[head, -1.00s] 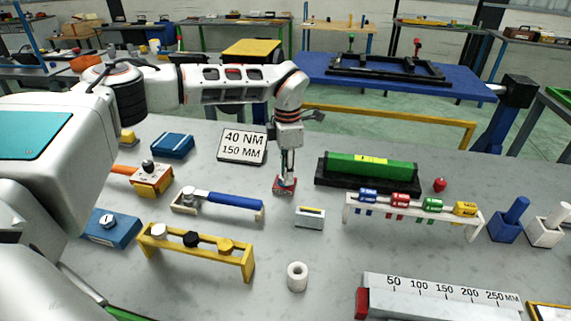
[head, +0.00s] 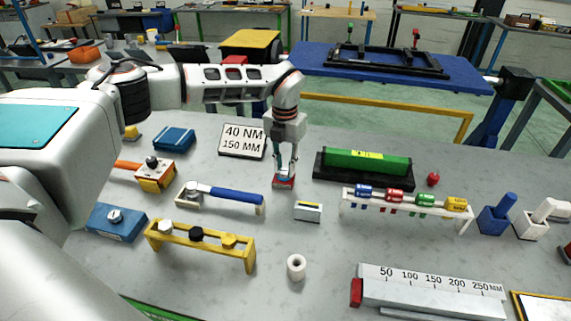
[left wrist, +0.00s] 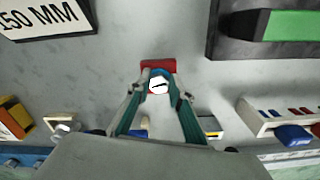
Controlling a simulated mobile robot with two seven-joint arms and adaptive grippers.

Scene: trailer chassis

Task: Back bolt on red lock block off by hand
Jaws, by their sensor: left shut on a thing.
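The red lock block (head: 284,182) sits on the grey bench below my left gripper. It also shows in the left wrist view (left wrist: 158,66), partly hidden by the fingers. My left gripper (head: 288,172) points down over the block. In the left wrist view its fingers (left wrist: 158,84) are closed around the white-topped bolt (left wrist: 159,86) at the block. The bolt's shank is hidden. I cannot tell whether the bolt has turned. My right gripper is not in view.
A torque sign (head: 243,141) stands behind left, and a green level on a black tray (head: 330,175) lies to the right. A small white block (head: 308,211), a blue-handled wrench (head: 222,197), a yellow rack (head: 200,246) and a white roller (head: 296,267) stand nearer. Bare bench lies between them.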

